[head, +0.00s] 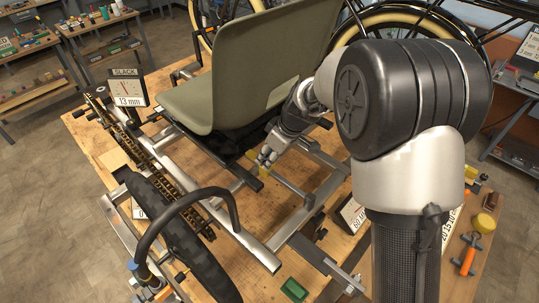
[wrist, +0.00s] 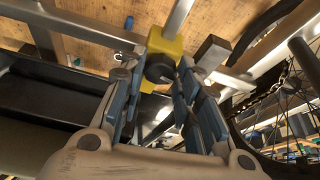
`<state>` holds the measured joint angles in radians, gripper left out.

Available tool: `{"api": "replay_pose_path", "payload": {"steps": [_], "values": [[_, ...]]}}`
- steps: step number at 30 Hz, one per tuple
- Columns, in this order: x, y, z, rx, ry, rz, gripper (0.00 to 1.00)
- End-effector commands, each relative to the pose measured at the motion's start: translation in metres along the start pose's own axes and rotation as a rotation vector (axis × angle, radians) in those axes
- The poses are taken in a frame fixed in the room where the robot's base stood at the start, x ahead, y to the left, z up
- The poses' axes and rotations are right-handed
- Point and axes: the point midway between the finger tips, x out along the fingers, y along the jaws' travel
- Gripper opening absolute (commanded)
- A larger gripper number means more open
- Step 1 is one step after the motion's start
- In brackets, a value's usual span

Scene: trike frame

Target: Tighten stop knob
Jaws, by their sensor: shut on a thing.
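The stop knob appears to be the dark round knob (wrist: 160,68), set against a yellow block (wrist: 165,43) on the trike frame. My gripper (wrist: 158,78) has its fingers on both sides of the dark knob in the wrist view and is shut on it. The knob itself is hidden there by my fingers.
Silver frame tubes (head: 262,250) surround my gripper closely. A dial marked SLACK (head: 127,88) reads 13 mm at the left. A black curved handlebar (head: 185,205) and a tyre (head: 180,240) stand in front. A green box (head: 294,290) lies on the wooden bench.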

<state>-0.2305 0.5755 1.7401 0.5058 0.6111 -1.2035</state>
Motion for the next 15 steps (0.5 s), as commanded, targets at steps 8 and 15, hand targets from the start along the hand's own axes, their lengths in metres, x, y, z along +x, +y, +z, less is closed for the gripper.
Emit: {"api": "replay_pose_path", "payload": {"steps": [8,15], "values": [[-0.0001,-0.0003,0.0,0.005,0.0,0.002,0.06],[0.0,-0.0013,-0.0002,0.067,0.0,0.027,0.06]]}}
